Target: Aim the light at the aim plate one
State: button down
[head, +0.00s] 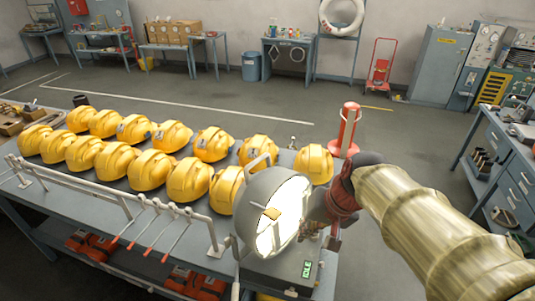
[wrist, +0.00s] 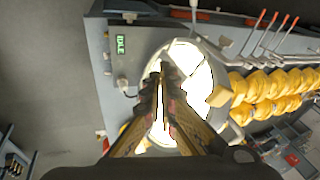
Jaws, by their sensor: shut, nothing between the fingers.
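The light is a large round grey lamp (head: 252,192) with a bright white face, standing at the front right of the workbench. In the wrist view its lit face (wrist: 200,75) fills the middle behind my fingers. A small tan block (head: 272,213) shows against the face, also in the wrist view (wrist: 219,96). My gripper (head: 309,231) is beside the lamp's right edge, shut and empty. In the wrist view its fingertips (wrist: 163,70) lie over the lit face; whether they touch it I cannot tell. I cannot identify aim plate one in either view.
A small display reading IDLE (head: 307,269) is below the lamp. Rows of yellow helmets (head: 190,180) fill the bench (head: 75,205) behind and left. A rail with red-tipped levers (head: 150,208) runs along the front. A red post (head: 347,130) stands beyond. Open floor lies behind.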

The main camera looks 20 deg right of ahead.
jog(key=w+d+r+m+t+y+p, duration=0.25)
jog(key=w+r+m+t+p, duration=0.3)
jog(key=w+r, duration=0.9)
jog(key=p, duration=0.3)
send_near(255, 161)
jog(key=shift+m+g+y, duration=0.35)
jog(key=shift+m+g, duration=0.1)
jog(key=x, duration=0.6)
jog(key=shift+w+f, duration=0.1)
jog(key=shift+w, duration=0.4)
jog(key=shift+w+a+f, duration=0.2)
jog(key=shift+w+a, duration=0.1)
jog(key=shift+w, duration=0.15)
jog(key=shift+w+a+f, duration=0.1)
jog(key=shift+w+f, duration=0.1)
jog(key=shift+w, duration=0.15)
jog(key=shift+s, duration=0.1)
